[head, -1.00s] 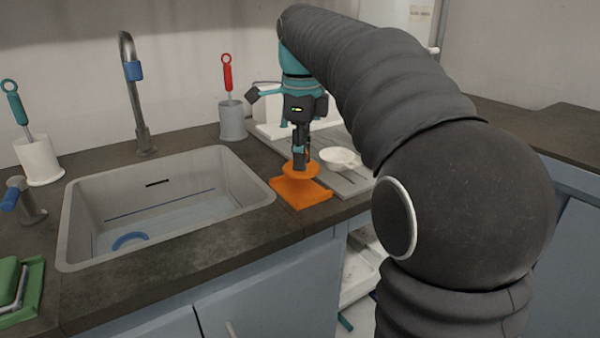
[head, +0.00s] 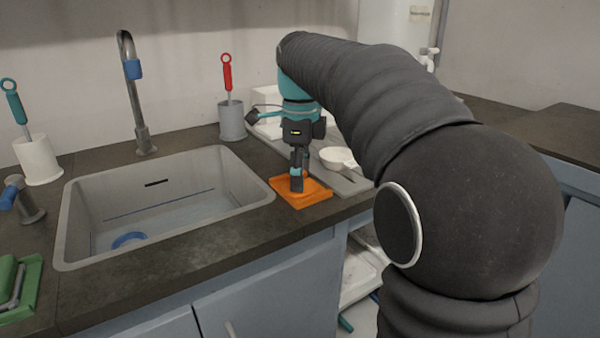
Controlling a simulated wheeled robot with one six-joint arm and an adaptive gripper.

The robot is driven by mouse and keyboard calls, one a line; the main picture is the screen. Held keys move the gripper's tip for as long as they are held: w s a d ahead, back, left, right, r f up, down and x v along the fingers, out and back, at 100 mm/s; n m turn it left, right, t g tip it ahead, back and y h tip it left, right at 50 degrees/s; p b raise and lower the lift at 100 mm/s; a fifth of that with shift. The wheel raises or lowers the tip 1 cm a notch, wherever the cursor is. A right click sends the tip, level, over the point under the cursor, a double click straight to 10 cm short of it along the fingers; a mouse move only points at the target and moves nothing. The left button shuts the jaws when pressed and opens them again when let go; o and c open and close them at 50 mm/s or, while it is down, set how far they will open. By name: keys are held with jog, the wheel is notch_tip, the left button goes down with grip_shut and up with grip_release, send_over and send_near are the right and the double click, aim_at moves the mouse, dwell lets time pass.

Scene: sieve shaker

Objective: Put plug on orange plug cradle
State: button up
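The orange plug cradle (head: 305,203) is a flat square block on the dark counter, just right of the sink. My gripper (head: 297,187) points straight down over it, with its dark fingertips at the level of the cradle. A round orange piece, apparently the plug (head: 316,188), shows low beside the fingers, at or just above the cradle. Its outline merges with the cradle, so I cannot tell whether it is seated. The fingers overlap in this view and their gap is hidden. I cannot tell whether they grip the plug.
The sink (head: 165,205) with its faucet (head: 135,95) lies left of the cradle. A white bowl (head: 338,158) sits on a grey board (head: 352,183) to the right. A grey holder (head: 231,121) with a red-handled brush stands behind. The counter's front edge is close to the cradle.

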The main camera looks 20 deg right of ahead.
notch_tip(320, 180, up, 12)
jog(key=shift+r+p, duration=0.15)
jog(key=shift+p, duration=0.25)
dwell(0.4)
jog(key=s+f+n+t, duration=0.5)
jog(key=s+f+n, duration=1.8)
jog(key=f, duration=0.1)
jog(key=shift+t, duration=0.3)
